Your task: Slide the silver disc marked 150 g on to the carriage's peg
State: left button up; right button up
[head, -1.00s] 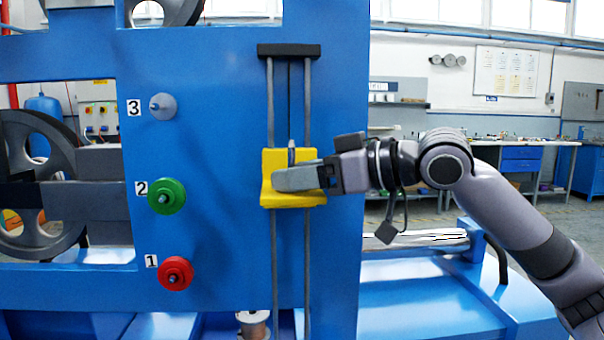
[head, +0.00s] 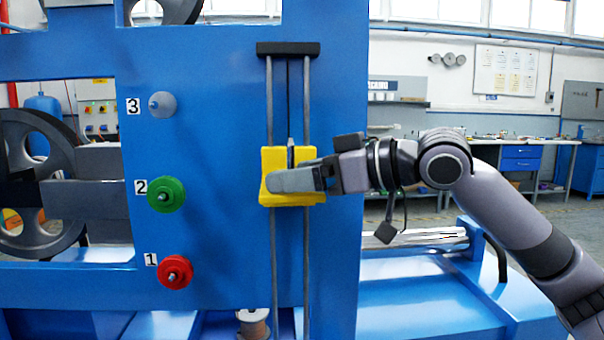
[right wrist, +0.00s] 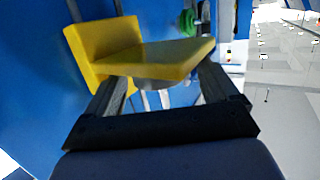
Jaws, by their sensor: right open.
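A silver-grey disc (head: 162,105) hangs on the blue panel beside the label 3; its marking is too small to read. The yellow carriage (head: 312,198) sits on two vertical rods, and a short grey upright, possibly its peg, (head: 291,150) shows at its top. My right gripper (head: 291,180) overlaps the front of the carriage. In the right wrist view its fingers (right wrist: 160,90) are open, apart on either side of the view, with the yellow carriage (right wrist: 105,40) just beyond. A grey rounded piece shows under the carriage's ledge; I cannot tell what it is. My left gripper is out of view.
A green disc (head: 166,195) hangs at label 2 and a red disc (head: 175,272) at label 1. A black bar (head: 288,49) caps the rods. A spool (head: 253,325) sits below the carriage.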

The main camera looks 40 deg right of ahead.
jog(key=shift+f, duration=0.25)
jog(key=shift+s+d+f+b, duration=0.15)
jog(key=shift+s+d+b, duration=0.1)
jog(key=shift+b, duration=0.1)
pick_arm(q)
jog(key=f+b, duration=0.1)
jog(key=b, duration=0.1)
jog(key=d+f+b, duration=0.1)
jog(key=b, duration=0.1)
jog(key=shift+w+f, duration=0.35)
pick_arm(e)
jog(key=r+v, duration=0.1)
jog(key=v, duration=0.5)
jog(key=shift+s, duration=0.25)
